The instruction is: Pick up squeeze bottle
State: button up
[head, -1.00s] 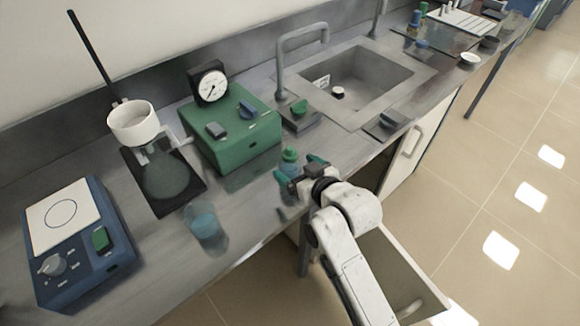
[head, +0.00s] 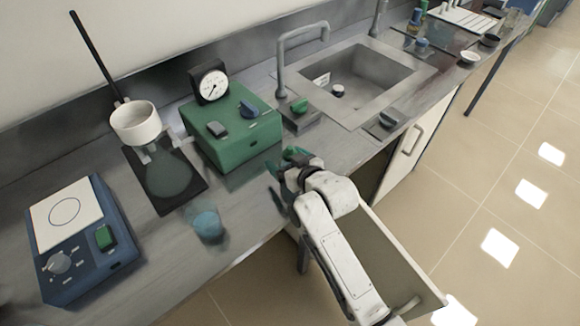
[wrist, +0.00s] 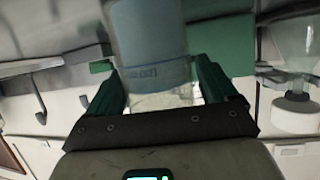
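The squeeze bottle (wrist: 152,50) shows in the wrist view as a clear body with blue contents and printing on its side. It stands between the two green fingers of my gripper (wrist: 160,82), very close to both. I cannot tell whether both fingers press on it. The bottle's cap is not clearly seen.
A green box with a dial (head: 232,135) stands just behind my gripper. A beaker of blue liquid (head: 208,226) stands to the left. A flask with a white funnel (head: 136,124) and a blue hotplate (head: 80,250) are farther left. The sink (head: 362,85) lies behind right.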

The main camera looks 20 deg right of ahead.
aim_at(287, 153)
jog(key=c, duration=1.5)
jog(key=shift+r, duration=0.15)
jog(key=shift+r, duration=0.25)
notch_tip(287, 153, up, 2)
jog(key=shift+r+b, duration=0.1)
jog(key=shift+b, duration=0.45)
jog(key=s+r, duration=0.2)
jog(key=r, duration=0.1)
jog(key=s+r, duration=0.2)
jog(key=shift+d, duration=0.4)
jog(key=v, duration=0.3)
jog(key=b+v, duration=0.1)
jog(key=v, duration=0.7)
jog(key=shift+w+d+r, duration=0.1)
jog(key=shift+d+r, duration=0.05)
jog(key=shift+r, duration=0.25)
